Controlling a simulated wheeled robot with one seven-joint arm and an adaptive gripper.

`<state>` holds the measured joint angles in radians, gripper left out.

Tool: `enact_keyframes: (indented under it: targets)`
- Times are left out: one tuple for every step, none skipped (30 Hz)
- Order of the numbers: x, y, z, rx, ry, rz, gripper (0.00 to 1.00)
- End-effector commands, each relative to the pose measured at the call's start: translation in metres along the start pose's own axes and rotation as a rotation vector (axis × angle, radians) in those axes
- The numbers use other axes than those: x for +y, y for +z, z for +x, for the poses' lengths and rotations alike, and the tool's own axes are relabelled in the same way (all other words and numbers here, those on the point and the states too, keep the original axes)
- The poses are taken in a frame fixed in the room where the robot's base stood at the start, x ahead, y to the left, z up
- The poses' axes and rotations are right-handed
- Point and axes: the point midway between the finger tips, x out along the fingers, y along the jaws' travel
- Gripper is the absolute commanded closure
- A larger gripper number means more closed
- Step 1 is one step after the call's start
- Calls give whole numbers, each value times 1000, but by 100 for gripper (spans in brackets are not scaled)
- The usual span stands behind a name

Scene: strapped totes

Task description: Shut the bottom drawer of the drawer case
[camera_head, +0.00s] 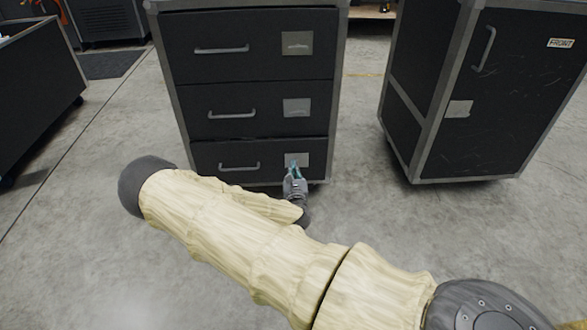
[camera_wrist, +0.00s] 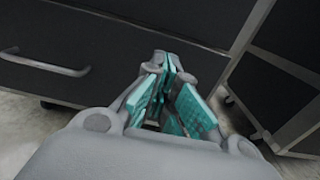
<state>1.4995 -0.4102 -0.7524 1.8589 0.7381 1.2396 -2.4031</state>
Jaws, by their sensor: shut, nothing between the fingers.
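The black drawer case (camera_head: 177,80) with a grey metal frame stands ahead in the head view, with three drawers stacked in it. The bottom drawer (camera_head: 262,172) has a grey bar handle at left and a pale label plate at right. Its front looks about level with the drawers above; I cannot tell whether a small gap remains. My gripper (camera_head: 293,166) is shut and empty, its teal fingertips in front of the label plate, at or very near the drawer front. In the wrist view the fingers (camera_wrist: 165,82) are together, with the drawer's handle (camera_wrist: 45,66) to their left.
A second black case (camera_head: 480,100) on casters stands to the right, with a floor gap between the two. An open dark bin (camera_head: 40,75) is at the left. The grey concrete floor around my arm is clear.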

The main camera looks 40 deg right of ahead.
Motion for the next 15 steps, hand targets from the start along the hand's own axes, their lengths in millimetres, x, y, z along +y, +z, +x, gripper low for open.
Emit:
enact_keyframes:
  targets:
    - [0, -3, 9, -1, 1, 1, 100]
    - [0, -3, 14, -1, 0, 1, 100]
    - [0, -3, 20, -1, 1, 1, 100]
    - [1, -3, 26, -1, 2, 1, 100]
    - [0, -3, 30, -1, 2, 1, 100]
    - [0, -2, 37, -1, 0, 3, 100]
    - [0, -2, 42, -2, 0, 4, 100]
    - [0, -2, 47, -2, 0, 4, 100]
    - [0, -2, 54, -1, 1, 3, 100]
    - [0, -2, 59, -1, 1, 3, 100]
    - [0, -2, 64, -1, 0, 3, 100]
    - [0, -2, 70, -1, 0, 2, 100]
    - [0, -2, 75, -2, 0, 2, 100]
    - [0, -2, 80, -2, 1, 2, 100]
    - [0, -3, 86, 0, 1, 2, 100]
